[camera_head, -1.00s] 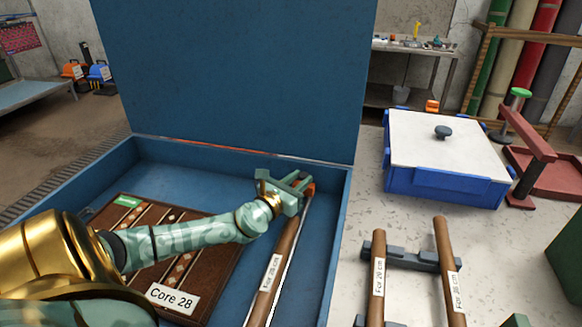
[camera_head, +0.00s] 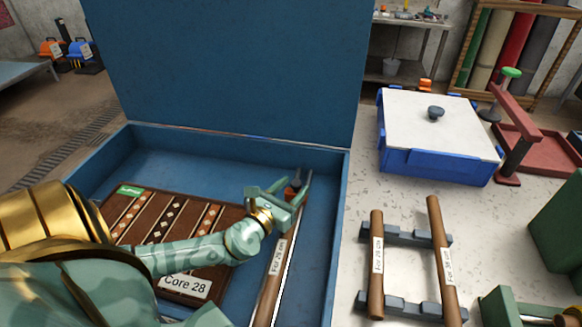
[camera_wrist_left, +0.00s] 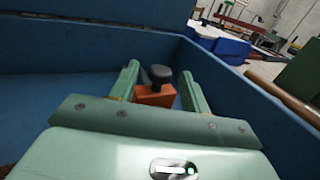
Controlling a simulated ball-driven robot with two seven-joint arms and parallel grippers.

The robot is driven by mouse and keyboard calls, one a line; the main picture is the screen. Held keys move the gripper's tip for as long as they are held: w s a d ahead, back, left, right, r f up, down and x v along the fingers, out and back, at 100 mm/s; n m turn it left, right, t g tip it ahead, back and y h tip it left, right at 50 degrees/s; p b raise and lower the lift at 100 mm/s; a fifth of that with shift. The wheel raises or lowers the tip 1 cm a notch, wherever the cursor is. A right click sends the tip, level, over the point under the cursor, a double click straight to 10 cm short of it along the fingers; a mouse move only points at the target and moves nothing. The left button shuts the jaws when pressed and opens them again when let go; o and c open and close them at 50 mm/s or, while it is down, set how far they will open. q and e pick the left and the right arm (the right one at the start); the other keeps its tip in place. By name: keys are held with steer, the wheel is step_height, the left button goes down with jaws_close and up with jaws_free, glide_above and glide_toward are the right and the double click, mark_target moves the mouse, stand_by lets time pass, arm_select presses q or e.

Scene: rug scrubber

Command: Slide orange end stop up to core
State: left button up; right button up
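The orange end stop (camera_head: 291,191) with its dark knob is at the far right of the blue box. In the left wrist view the end stop (camera_wrist_left: 154,95) stands between my fingers, with a clear gap to the right finger. My left gripper (camera_head: 292,183) is open around it. The brown core (camera_head: 273,278) labelled "For 28 cm" lies along the box's right side, its far end close to the gripper. The hand hides whether core and end stop touch.
The blue box (camera_head: 337,225) has its tall lid (camera_head: 225,65) raised behind. A rolled-out rug (camera_head: 130,215) labelled "Core 28" lies left of the core, partly behind my arm. A rack (camera_head: 408,238) with two brown cores and a white-lidded blue box (camera_head: 435,165) stand to the right.

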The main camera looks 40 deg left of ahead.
arm_select(q)
steer(key=shift+r, duration=0.3)
step_height(320, 180, up, 3)
steer(key=shift+r+p, duration=0.1)
steer(key=shift+p, duration=0.95)
steer(key=s+d+r+p, duration=0.1)
steer(key=r, duration=0.1)
steer(key=s+d+r+p, duration=0.2)
steer(key=r, duration=0.1)
steer(key=shift+s+r, duration=0.3)
steer(key=shift+s, duration=0.05)
steer(key=s+d+r+p, duration=0.2)
steer(key=s+d+r, duration=0.1)
steer(key=s+d, duration=0.2)
steer(key=shift+s+d+r, duration=0.3)
steer(key=shift+s+d, duration=0.05)
steer(key=shift+s, duration=0.75)
arm_select(e)
step_height(320, 180, up, 7)
steer(key=w, duration=0.1)
steer(key=shift+w+a+t, duration=0.15)
steer(key=shift+w+t, duration=0.1)
steer(key=shift+t, duration=0.05)
arm_select(q)
steer(key=shift+s, duration=0.1)
arm_select(e)
steer(key=shift+a, duration=0.1)
